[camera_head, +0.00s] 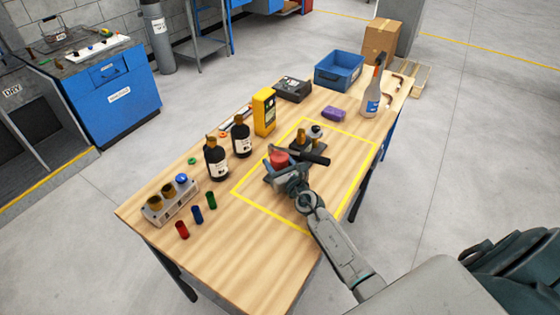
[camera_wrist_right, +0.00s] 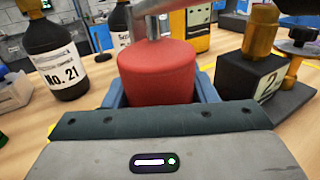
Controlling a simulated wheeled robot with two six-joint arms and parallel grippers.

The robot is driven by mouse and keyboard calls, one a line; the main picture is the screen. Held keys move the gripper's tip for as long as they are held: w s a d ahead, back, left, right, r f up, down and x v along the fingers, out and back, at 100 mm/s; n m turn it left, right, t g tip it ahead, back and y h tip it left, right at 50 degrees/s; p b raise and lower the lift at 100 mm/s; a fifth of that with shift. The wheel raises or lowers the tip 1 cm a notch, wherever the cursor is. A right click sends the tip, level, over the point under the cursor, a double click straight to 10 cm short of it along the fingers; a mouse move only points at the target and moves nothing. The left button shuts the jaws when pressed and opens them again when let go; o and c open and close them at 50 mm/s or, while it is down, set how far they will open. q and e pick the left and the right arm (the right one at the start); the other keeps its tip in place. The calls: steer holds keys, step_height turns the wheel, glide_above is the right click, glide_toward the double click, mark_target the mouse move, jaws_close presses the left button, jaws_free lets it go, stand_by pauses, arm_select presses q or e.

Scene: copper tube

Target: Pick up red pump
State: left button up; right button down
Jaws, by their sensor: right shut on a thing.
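The red pump (camera_head: 279,159) is inside the yellow-taped rectangle on the wooden table. In the right wrist view its red body (camera_wrist_right: 157,72) stands between the blue-grey finger pads, with a grey metal part on top. My right gripper (camera_head: 279,168) is shut on the red pump. Whether the pump is lifted off the table cannot be told. My left gripper is not in view.
Beside the pump is a dark block marked 2 (camera_wrist_right: 252,80) with brass fittings. Black bottles (camera_head: 217,160) and a yellow device (camera_head: 264,111) stand to the left. A blue bin (camera_head: 338,72) stands at the far end. The taped area's near right part is clear.

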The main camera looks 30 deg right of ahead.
mark_target(277, 151)
steer(key=shift+w+r+p, duration=0.1)
steer(key=shift+r+p, duration=1.35)
steer(key=shift+r, duration=0.5)
steer(key=s+d+r+b, duration=0.1)
steer(key=s+d, duration=0.9)
steer(key=s, duration=0.2)
steer(key=shift+s+r, duration=0.15)
steer(key=shift+s, duration=0.1)
steer(key=shift+d, duration=0.1)
steer(key=shift+w, duration=0.1)
steer(key=shift+w+a+p, duration=0.5)
steer(key=shift+w+a, duration=0.85)
steer(key=shift+w, duration=0.2)
steer(key=shift+w+a+p, duration=0.45)
steer(key=shift+w+a, duration=0.85)
steer(key=shift+w, duration=0.2)
steer(key=shift+w+a+p, duration=0.2)
steer(key=shift+w+a, duration=1.05)
steer(key=shift+w, duration=0.25)
steer(key=shift+w+a+p, duration=0.2)
steer(key=shift+w+a, duration=1.05)
steer(key=shift+w, duration=0.25)
